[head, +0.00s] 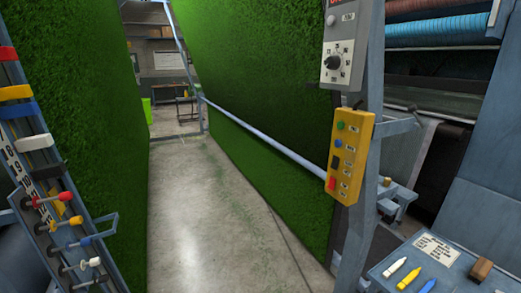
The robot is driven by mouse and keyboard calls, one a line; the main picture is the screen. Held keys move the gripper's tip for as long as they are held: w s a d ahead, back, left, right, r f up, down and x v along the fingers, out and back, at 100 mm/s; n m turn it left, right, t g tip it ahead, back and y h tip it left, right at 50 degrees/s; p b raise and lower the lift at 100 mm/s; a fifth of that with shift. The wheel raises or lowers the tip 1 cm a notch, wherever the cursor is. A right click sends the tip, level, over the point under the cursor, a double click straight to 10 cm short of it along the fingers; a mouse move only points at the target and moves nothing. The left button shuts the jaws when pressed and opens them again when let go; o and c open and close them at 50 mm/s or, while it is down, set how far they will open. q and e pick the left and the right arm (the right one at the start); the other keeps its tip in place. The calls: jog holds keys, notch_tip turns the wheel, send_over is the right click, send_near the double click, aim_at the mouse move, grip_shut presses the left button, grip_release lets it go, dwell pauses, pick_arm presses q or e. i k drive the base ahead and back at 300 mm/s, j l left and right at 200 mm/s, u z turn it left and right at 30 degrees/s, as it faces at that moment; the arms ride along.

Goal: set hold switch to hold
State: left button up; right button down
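A yellow control box (352,140) is mounted on a blue-grey post right of centre. On its face, from top to bottom, are a green button (341,126), a blue button (338,144), a dark switch (336,162) and a red control (331,183). Small labels sit beside them, too small to read. Above it, a grey panel (351,32) carries a black rotary knob (333,62) ringed by small marks. I cannot tell which control is the hold switch or how it is set. Neither of my grippers is in view.
Green turf sheets (250,70) hang on both sides of a clear concrete aisle (205,215). A blue rail (265,138) runs along the right sheet. A rack with coloured pins (45,200) stands at left. A tray (386,283) with coloured markers is at lower right.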

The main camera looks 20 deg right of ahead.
aim_at(331, 185)
jog(key=l+z, duration=0.15)
jog(key=z, duration=0.3)
jog(key=i+l+z, duration=0.15)
jog(key=z, duration=0.3)
jog(key=i+l+z, duration=0.1)
jog(key=z, duration=0.3)
